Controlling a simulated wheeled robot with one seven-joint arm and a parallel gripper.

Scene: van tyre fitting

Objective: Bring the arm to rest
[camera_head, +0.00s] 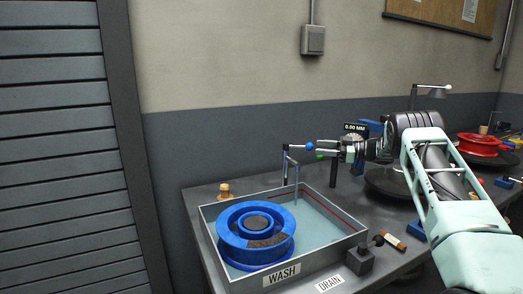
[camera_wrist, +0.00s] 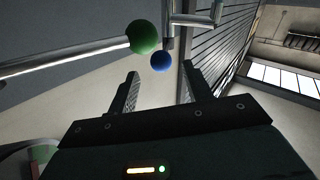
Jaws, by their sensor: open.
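My gripper (camera_wrist: 160,88) shows in the wrist view with its two dark fingers apart and nothing between them. A green ball (camera_wrist: 143,37) and a blue ball (camera_wrist: 161,60), near metal rods, show beyond the fingertips. In the head view my arm reaches in from the right, bent, with my gripper (camera_head: 348,150) high over the bench behind the wash tray. The blue ball (camera_head: 310,145) and green ball (camera_head: 320,156) are just left of it there. Whether the gripper touches the rods cannot be told.
A wash tray (camera_head: 340,250) of water holds a blue wheel rim (camera_head: 232,242). A red rim (camera_head: 478,145) sits farther right. A slatted shutter (camera_head: 55,150) is at left.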

